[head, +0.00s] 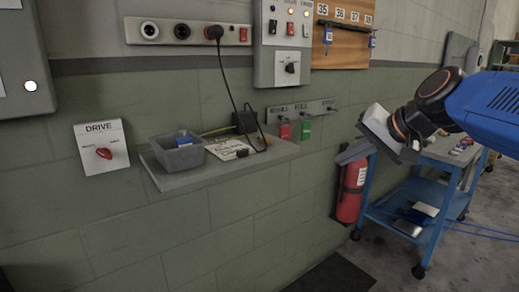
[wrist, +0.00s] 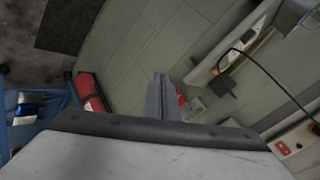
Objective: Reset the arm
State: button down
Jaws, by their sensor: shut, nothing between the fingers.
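My gripper (head: 352,153) is at the right of the head view, at the end of my blue arm, pointing left. It is in the air in front of the wall, above and in front of the fire extinguisher in the picture. In the wrist view my gripper (wrist: 160,92) shows as two grey fingers pressed together, with nothing between them. The grey wrist housing hides the lower part of that view.
A wall shelf (head: 215,165) holds a grey bin (head: 177,155) and papers. A DRIVE panel (head: 102,147) with a red knob is at left. A red fire extinguisher (head: 350,190) and a blue cart (head: 441,160) stand at right. A black cable (head: 228,85) hangs from a socket.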

jog(key=s+d+f+n+g+h, duration=0.1)
jog(key=s+d+f+n+h, duration=0.1)
jog(key=s+f, duration=0.8)
jog(key=s+d+f+n+g+h, duration=0.2)
jog(key=s+d+f, duration=0.3)
jog(key=s+f, duration=0.6)
notch_tip(320, 180, down, 3)
jog(key=shift+s+d+f+n+h, duration=0.1)
jog(key=shift+s+d+n+h, duration=0.15)
jog(key=shift+h, duration=0.45)
jog(key=shift+w, duration=0.1)
